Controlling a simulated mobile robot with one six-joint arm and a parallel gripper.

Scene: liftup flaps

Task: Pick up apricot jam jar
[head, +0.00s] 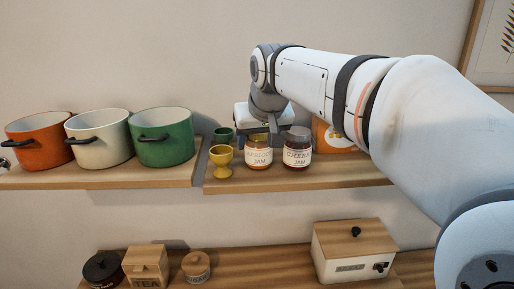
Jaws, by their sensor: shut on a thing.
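The apricot jam jar (258,157), with amber contents, a white label and a yellowish lid, is upright at the upper shelf in the head view. My gripper (260,133) comes down from above and behind it and is shut on it near the lid. The fingertips are mostly hidden by the jar and the wrist. I cannot tell whether the jar's base touches the shelf.
A cherry jam jar (297,148) stands close on the right. A yellow egg cup (221,161) and a green cup (223,136) are on the left. Pots, such as the green one (163,140), fill the left shelf (130,178).

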